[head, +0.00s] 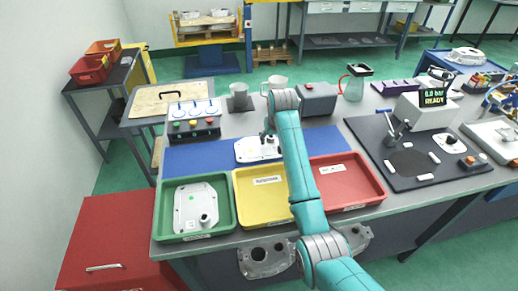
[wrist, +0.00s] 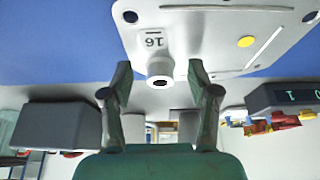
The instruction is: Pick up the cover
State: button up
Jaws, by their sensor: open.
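The cover, a pale flat casting, lies on the blue mat (head: 210,156) in the head view, partly hidden behind my arm; its visible left part is the cover (head: 244,155). In the wrist view the cover (wrist: 205,40) fills the top, with an upside-down "16" label, a yellow dot and corner holes. A short hollow round boss (wrist: 160,68) stands out from it. My gripper (wrist: 160,82) is open, one finger on each side of this boss; I cannot tell whether they touch it. In the head view my gripper (head: 268,142) is small, just over the cover.
A green tray (head: 161,212) holds another pale casting (head: 193,205) with a green dot. A yellow tray (head: 262,215) and a red tray (head: 368,185) stand beside it along the front edge.

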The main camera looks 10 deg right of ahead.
jog(key=shift+w+f, duration=0.1)
grip_shut()
dwell(0.3)
